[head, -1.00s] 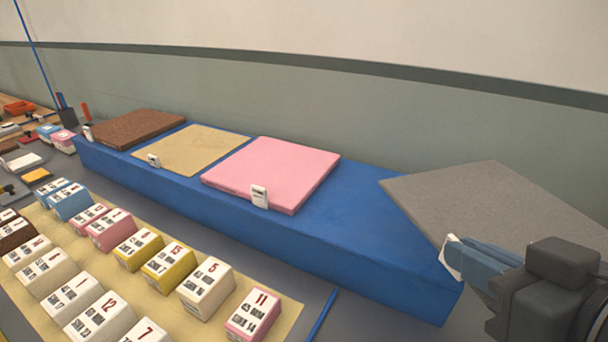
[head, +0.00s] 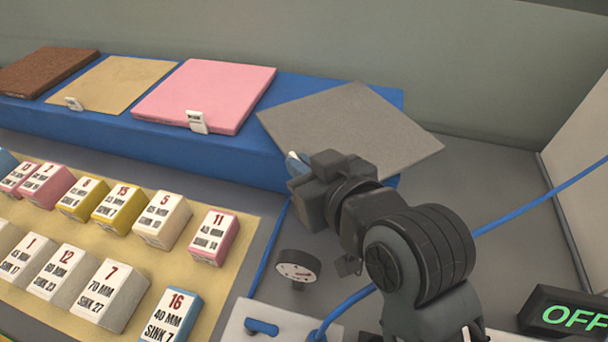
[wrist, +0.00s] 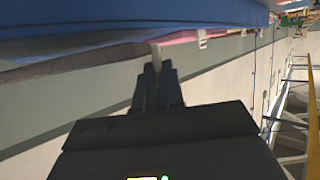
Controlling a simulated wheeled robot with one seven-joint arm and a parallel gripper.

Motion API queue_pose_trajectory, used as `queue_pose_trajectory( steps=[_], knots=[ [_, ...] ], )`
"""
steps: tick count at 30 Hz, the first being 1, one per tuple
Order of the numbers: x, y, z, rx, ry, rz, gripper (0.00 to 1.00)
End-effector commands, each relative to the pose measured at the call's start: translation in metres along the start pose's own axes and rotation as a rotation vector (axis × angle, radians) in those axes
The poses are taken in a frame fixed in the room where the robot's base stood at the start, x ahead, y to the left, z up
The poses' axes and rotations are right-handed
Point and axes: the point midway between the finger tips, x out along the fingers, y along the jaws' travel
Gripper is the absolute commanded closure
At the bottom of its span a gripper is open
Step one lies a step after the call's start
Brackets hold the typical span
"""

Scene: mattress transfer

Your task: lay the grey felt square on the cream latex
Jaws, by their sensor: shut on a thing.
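The grey felt square (head: 350,125) hangs by its near left edge from my gripper (head: 298,162), seen over the right end of the blue bench. My gripper is shut on it; a small pale piece shows at the jaws. In the wrist view the jaws (wrist: 157,66) point at the bench, with the felt (wrist: 75,62) to their left. A flat cream-tan square (head: 112,83) lies on the bench between a brown and a pink slab; it looks like the cream latex, but its tag (head: 73,103) is unreadable. Whether the felt touches the bench I cannot tell.
The pink slab (head: 205,95) lies between the cream-tan square and the felt, and the brown slab (head: 40,70) at far left. The blue bench (head: 240,155) stands along the wall. Several labelled blocks stand on a tan mat (head: 235,235) in front. A dial (head: 297,268) is below my gripper.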

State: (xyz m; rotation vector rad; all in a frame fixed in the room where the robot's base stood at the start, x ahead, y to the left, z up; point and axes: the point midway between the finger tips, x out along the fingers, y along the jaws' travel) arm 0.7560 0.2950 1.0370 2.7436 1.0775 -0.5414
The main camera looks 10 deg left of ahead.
Motion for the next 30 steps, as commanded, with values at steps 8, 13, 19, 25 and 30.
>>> queue_pose_trajectory(
  steps=[8, 13, 19, 25, 30],
  knots=[
    [0.009, 0.000, 0.025, 0.000, -0.002, 0.001, 1.00],
    [0.009, 0.000, 0.024, -0.001, -0.001, 0.000, 1.00],
    [0.010, 0.000, 0.027, 0.000, -0.001, 0.000, 0.88],
    [0.010, 0.000, 0.026, 0.000, -0.001, 0.000, 0.69],
    [0.010, 0.000, 0.026, 0.000, -0.001, 0.000, 0.67]
  ],
)
